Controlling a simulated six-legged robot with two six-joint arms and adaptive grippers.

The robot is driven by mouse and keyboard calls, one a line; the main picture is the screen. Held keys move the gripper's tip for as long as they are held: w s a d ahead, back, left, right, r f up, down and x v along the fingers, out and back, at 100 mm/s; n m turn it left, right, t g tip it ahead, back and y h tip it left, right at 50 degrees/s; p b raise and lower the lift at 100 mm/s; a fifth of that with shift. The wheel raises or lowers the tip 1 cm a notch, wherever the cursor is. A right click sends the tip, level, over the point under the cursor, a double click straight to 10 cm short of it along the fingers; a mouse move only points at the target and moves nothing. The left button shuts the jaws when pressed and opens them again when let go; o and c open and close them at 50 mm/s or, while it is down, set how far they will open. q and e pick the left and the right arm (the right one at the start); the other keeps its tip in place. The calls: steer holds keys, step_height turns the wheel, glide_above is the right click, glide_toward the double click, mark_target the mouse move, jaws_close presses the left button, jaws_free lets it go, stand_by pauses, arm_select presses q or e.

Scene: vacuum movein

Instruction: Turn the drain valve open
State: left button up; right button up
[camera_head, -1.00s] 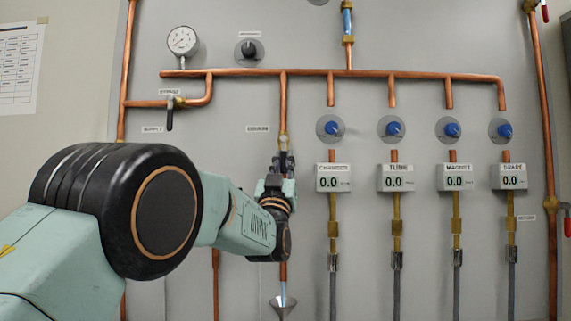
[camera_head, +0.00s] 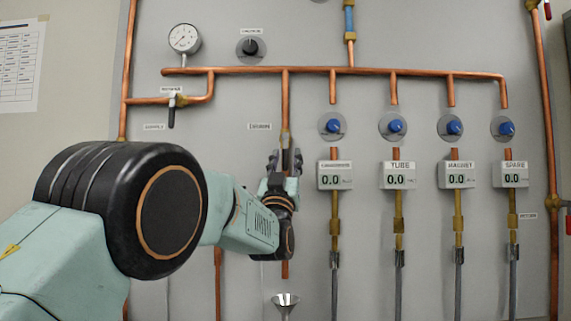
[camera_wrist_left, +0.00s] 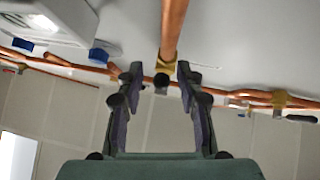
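The drain valve shows as a brass fitting (camera_head: 285,137) on the vertical copper pipe under the manifold. Its lower part is hidden by my left gripper (camera_head: 285,158) in the head view. In the left wrist view the brass fitting (camera_wrist_left: 164,66) sits between and beyond my left gripper's fingertips (camera_wrist_left: 159,72), with a small dark end, perhaps the handle, just below it. The fingers stand apart, with gaps on both sides. The handle's angle cannot be made out. A metal funnel (camera_head: 286,299) is under the pipe's lower end, with no stream visible. My right gripper is out of view.
Several blue knobs (camera_head: 333,127) and digital readouts (camera_head: 335,176) stand close to the right of my gripper. A gauge (camera_head: 184,39), a black knob (camera_head: 250,48) and a dark-handled supply-side valve (camera_head: 171,112) are at upper left. Copper pipes cross the panel.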

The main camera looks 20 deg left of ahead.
arm_select(q)
steer(key=shift+s+f, duration=0.1)
steer(key=a+v, duration=0.1)
steer(key=v, duration=1)
steer(key=shift+s+d+f, duration=0.25)
steer(key=shift+d+f, duration=0.05)
steer(key=shift+d, duration=0.25)
steer(key=shift+f, duration=0.1)
